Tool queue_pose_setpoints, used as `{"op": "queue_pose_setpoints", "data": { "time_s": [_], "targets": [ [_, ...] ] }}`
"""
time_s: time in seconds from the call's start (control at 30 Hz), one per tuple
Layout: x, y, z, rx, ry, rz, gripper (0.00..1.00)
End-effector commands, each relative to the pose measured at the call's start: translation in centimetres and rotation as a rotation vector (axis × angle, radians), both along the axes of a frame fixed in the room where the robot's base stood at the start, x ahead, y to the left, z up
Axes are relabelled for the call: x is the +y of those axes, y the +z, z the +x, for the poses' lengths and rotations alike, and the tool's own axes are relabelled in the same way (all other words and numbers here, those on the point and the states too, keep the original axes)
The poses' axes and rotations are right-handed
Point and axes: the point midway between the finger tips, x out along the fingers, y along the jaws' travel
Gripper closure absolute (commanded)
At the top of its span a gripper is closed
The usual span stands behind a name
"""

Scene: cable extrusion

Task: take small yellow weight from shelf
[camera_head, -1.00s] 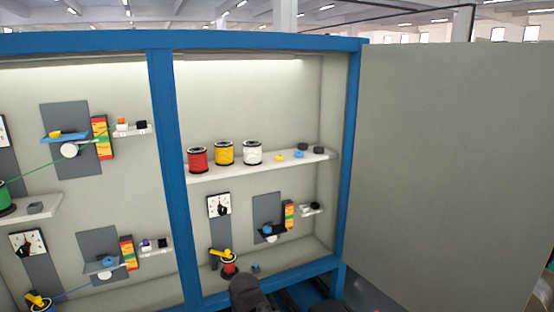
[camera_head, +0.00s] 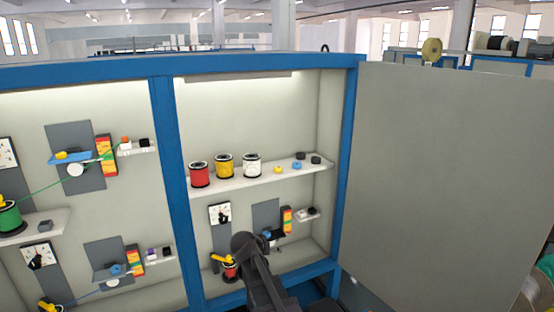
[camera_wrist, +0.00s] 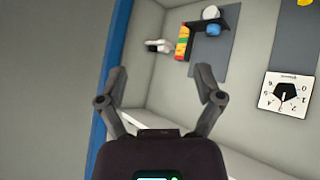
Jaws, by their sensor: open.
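A small yellow weight (camera_head: 278,170) sits on the upper white shelf (camera_head: 215,184) in the right cabinet bay. A blue weight (camera_head: 297,166) is to its right, with two black weights (camera_head: 315,159) close by. In the wrist view my gripper (camera_wrist: 159,74) has its two fingers spread wide with nothing between them. It faces the lower part of the bay, which shows upside down. The yellow weight on the shelf does not show in the wrist view. In the head view my arm rises at bottom centre, and my gripper cannot be made out there.
Red (camera_head: 199,175), yellow (camera_head: 224,167) and white (camera_head: 252,166) spools stand left of the weights. Below are a dial (camera_head: 219,212), a coloured box (camera_head: 287,220) and a small shelf (camera_head: 307,215). Blue frame posts (camera_head: 342,160) and a large grey panel (camera_head: 440,180) bound the right side.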

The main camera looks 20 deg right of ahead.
Motion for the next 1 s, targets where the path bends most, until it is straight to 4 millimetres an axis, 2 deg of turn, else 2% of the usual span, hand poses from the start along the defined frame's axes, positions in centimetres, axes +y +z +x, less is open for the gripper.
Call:
{"op": "queue_pose_setpoints", "data": {
  "time_s": [0.03,0.2,0.3,0.43,0.5,0.63,1.0],
  "targets": [
    [-1.0,3.1,2.1,-0.066,-0.018,-0.035,0.15],
    [-3.3,9.9,7.1,-0.296,-0.042,-0.139,0.15],
    [-4.1,13.4,9.7,-0.413,-0.030,-0.181,0.15],
    [-4.6,16.9,12.3,-0.527,-0.003,-0.215,0.15],
    [-4.7,18.1,13.2,-0.570,0.012,-0.224,0.15],
    [-4.7,19.4,14.2,-0.616,0.031,-0.232,0.15],
    [-4.7,19.6,14.4,-0.630,0.038,-0.234,0.15]
  ]
}}
